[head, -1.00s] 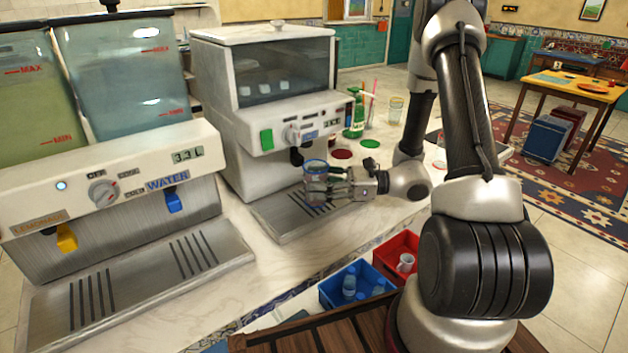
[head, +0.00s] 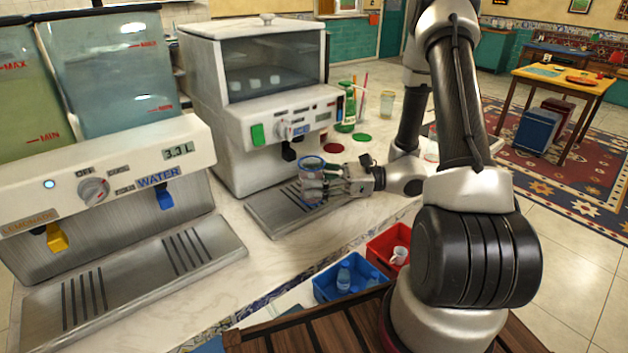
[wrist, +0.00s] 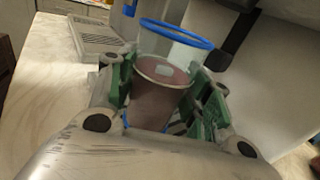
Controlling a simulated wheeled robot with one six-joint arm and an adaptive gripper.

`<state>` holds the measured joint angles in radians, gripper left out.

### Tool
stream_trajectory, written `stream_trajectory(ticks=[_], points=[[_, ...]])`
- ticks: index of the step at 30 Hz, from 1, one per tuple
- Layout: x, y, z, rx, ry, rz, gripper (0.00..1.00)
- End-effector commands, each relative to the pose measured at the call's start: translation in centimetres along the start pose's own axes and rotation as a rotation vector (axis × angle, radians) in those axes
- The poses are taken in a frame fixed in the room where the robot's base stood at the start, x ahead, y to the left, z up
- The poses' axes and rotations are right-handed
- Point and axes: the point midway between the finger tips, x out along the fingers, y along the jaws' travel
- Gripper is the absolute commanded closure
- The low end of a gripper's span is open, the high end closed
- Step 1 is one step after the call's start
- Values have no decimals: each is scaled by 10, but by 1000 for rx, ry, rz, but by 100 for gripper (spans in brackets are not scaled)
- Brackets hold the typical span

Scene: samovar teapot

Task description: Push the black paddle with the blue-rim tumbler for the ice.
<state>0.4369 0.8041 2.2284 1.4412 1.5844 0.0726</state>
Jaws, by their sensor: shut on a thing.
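My gripper (head: 326,184) is shut on the blue-rim tumbler (head: 311,174), held upright above the grilled tray of the ice machine. In the wrist view the clear tumbler (wrist: 176,42) stands between the green finger pads, its blue rim uppermost. It holds a brownish-pink liquid (wrist: 160,98) with a pale patch on its surface, perhaps ice. The black paddle (head: 289,154) hangs under the ICE label, up and left of the tumbler in the head view. A gap shows between paddle and rim there. A dark part of the dispenser (wrist: 236,45) is beyond the rim at right in the wrist view.
The ice machine (head: 225,160) has cubes behind its window. The drink dispenser (head: 60,200) stands at left. Blue (head: 325,288) and red (head: 378,250) bins are at the counter's front.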

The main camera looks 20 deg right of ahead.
Motion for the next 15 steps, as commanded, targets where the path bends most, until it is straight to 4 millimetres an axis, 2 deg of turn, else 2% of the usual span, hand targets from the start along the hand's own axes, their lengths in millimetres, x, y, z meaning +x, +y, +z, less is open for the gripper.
stream_trajectory(ticks=[5, 15], points=[[-6, 8, 0, 1, 0, -3, 78], [-30, 42, 2, 2, 0, -2, 78]])
